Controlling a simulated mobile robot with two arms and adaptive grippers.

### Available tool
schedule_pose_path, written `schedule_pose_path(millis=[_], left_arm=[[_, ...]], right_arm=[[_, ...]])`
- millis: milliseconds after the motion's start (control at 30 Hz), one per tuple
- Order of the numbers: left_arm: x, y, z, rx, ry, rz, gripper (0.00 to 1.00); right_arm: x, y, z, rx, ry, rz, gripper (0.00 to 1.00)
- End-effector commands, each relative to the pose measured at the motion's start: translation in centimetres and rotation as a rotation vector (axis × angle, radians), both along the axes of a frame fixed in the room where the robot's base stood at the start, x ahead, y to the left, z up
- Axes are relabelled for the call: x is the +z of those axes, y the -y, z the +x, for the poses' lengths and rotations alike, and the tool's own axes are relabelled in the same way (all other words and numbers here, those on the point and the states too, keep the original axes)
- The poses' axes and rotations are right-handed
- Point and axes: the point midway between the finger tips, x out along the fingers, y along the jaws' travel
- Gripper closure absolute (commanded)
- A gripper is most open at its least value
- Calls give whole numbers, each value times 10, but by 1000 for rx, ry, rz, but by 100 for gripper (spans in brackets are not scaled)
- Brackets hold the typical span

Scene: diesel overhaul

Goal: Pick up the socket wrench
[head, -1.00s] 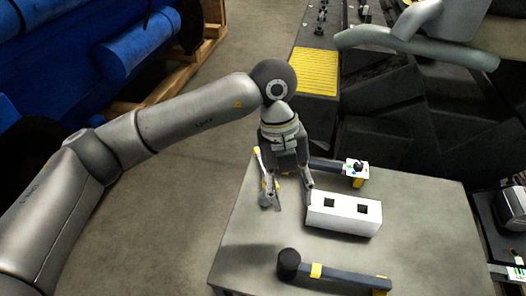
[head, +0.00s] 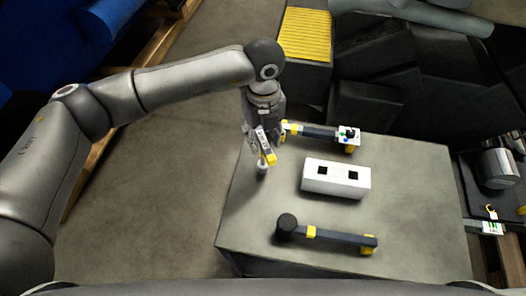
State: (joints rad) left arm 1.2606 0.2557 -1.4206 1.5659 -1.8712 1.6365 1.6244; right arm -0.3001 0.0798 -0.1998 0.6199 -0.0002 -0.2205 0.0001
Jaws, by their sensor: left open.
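Several tools lie on the grey table, and I cannot tell for sure which is the socket wrench. A short tool with a white label, a yellow part and a grey round end (head: 269,157) is at the table's left edge. My left gripper (head: 262,143) is open right at this tool; its fingers overlap the tool in the picture, and contact cannot be made out. A dark bar tool with a round black head and yellow bands (head: 340,238) lies along the front. Another dark bar with yellow ends (head: 318,132) lies at the back. My right gripper is not in view.
A white block with two square holes (head: 336,179) sits mid-table. A small white piece with coloured marks (head: 349,135) is at the back bar's right end. The table (head: 410,205) is clear on the right. Dark blocks and a yellow ridged plate (head: 306,34) stand behind.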

Motion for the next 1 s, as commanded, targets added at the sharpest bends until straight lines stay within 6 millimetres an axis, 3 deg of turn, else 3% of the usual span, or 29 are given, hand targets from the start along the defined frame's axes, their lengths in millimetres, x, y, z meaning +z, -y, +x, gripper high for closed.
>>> schedule_pose_path(millis=[33, 200, 467, 800, 1000], left_arm=[[-3, -1, -1, 1, -3, 1, 57], [-25, -1, -1, 2, -1, 1, 57], [-30, -1, 0, 1, 0, 0, 57], [-30, -1, 0, 1, 0, -1, 98], [-29, -1, 0, 1, 0, -1, 100]], right_arm=[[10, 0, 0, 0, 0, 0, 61], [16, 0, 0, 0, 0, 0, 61], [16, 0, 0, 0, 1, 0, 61], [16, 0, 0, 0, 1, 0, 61], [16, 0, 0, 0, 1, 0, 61]])
